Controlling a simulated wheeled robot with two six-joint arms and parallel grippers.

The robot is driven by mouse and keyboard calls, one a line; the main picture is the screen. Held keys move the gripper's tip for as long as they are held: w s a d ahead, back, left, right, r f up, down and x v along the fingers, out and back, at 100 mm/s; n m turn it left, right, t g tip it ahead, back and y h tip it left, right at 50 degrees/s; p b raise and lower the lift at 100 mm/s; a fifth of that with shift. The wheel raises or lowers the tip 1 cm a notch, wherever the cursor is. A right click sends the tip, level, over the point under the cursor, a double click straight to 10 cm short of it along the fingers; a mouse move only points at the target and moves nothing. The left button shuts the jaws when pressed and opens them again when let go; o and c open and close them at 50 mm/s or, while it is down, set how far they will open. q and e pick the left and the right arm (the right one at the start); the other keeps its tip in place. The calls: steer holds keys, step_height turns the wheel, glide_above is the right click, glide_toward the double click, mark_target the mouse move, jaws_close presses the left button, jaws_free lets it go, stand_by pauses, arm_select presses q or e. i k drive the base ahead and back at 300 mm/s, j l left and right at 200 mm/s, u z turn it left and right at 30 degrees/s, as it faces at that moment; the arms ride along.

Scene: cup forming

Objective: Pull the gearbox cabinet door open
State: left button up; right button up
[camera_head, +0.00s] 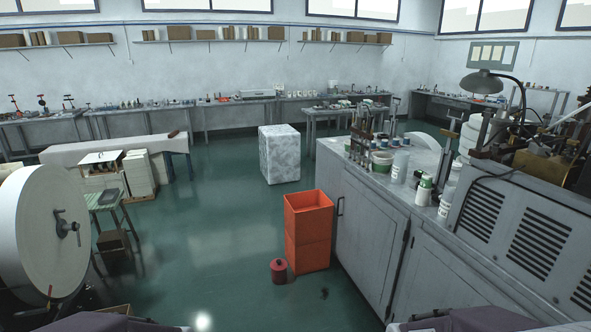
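A long grey cabinet (408,216) stands at the right, its front facing left. Its far door (366,238) looks closed and flush with the front. A dark upright handle (340,206) sits near that door's far edge, and hinges show toward the near edge. A second door panel (428,283) lies nearer and also looks closed. I cannot tell from the picture which door is the gearbox cabinet's. Neither gripper shows; only purple-grey parts, probably mine, show at the bottom edge.
Orange stacked crates (308,226) stand on the floor close in front of the far door, with a red canister (279,271) beside them. Bottles and a lamp (482,82) crowd the cabinet top. A large white wheel (38,235) stands left. The middle green floor is clear.

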mark_target(371, 235)
steer(key=i+z, duration=0.1)
steer(key=i, duration=0.55)
steer(key=i+j, duration=0.1)
steer(key=i, duration=0.5)
steer(key=i+j+z, duration=0.15)
steer(key=i, duration=0.5)
steer(key=i+j, duration=0.1)
steer(key=i, duration=0.5)
steer(key=i+j+z, duration=0.15)
steer(key=i, duration=0.45)
steer(key=i+j+z, duration=0.15)
steer(key=i, duration=0.15)
steer(key=i+j+z, duration=0.1)
steer(key=i, duration=0.15)
